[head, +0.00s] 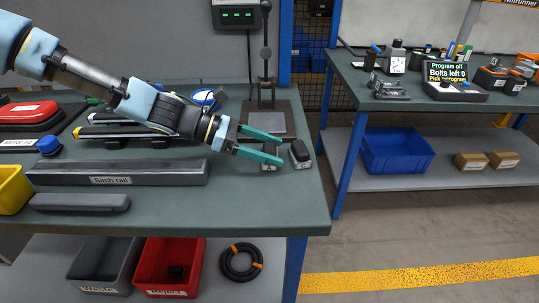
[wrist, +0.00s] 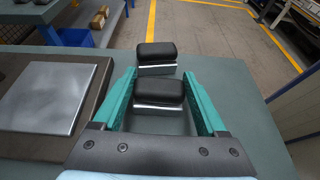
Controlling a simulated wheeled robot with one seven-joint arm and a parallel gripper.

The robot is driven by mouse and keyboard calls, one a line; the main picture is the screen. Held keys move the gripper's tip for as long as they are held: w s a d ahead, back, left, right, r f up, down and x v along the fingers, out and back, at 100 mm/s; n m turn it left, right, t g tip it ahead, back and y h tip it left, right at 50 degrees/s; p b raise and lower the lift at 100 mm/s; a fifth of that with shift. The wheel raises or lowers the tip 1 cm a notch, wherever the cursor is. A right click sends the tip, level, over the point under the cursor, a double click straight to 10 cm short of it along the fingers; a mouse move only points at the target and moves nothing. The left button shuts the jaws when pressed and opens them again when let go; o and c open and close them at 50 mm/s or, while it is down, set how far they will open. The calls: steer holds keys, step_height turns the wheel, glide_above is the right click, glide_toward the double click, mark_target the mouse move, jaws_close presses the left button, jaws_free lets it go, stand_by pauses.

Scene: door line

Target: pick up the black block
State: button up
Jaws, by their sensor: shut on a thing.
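Two similar blocks, each with a black top and a silver base, show in the wrist view. My gripper (wrist: 160,76) has its teal fingers on either side of the nearer block (wrist: 159,93) and is shut on it. The other block (wrist: 156,53) stands just beyond the fingertips, apart from the held one. In the head view my gripper (head: 272,148) is low over the right end of the bench, and its fingers mostly hide the held block. The free block (head: 301,152) stands to their right, near the bench edge. I cannot tell whether the held block touches the bench.
A stand with a square metal plate (head: 264,120) is close behind my gripper. A long grey sash rail (head: 118,172) lies at the front left. The bench's (head: 270,210) front right is clear. A second bench with tools (head: 435,97) stands across a floor gap.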

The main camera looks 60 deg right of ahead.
jaws_close()
steer(key=shift+r, duration=0.1)
